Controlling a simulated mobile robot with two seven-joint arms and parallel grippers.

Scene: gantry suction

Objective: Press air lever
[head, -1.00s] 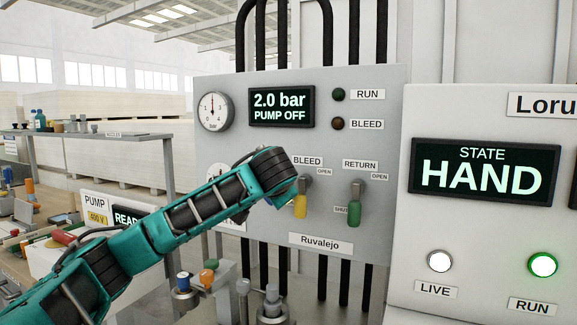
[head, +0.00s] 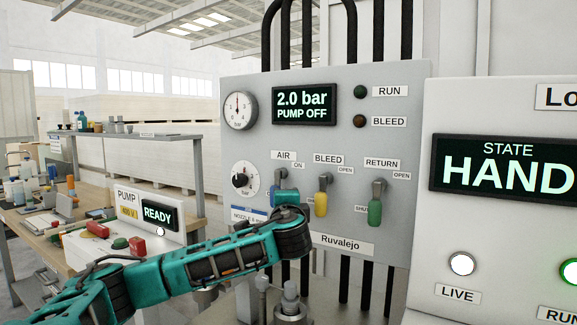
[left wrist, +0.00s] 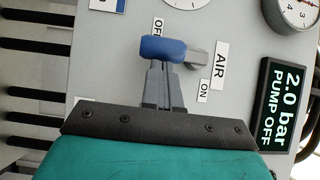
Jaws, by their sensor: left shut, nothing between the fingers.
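The AIR lever has a blue handle (head: 286,198) hanging down from a grey pivot on the grey panel (head: 240,82). In the left wrist view the blue handle (left wrist: 163,49) lies on the OFF label side, with the ON label off to the side of the pivot. My left gripper (left wrist: 163,72) is shut and empty, its fingertips right at the handle; whether they touch it I cannot tell. In the head view my wrist sits just below the lever and hides the fingers. The display (head: 304,104) reads 2.0 bar, PUMP OFF. My right gripper is not in view.
Right of the AIR lever are the yellow BLEED lever (head: 321,204) and green RETURN lever (head: 374,213), both hanging down. A HAND state cabinet (head: 500,225) stands at right. A pump box (head: 105,243) and a workbench (head: 20,225) are at left.

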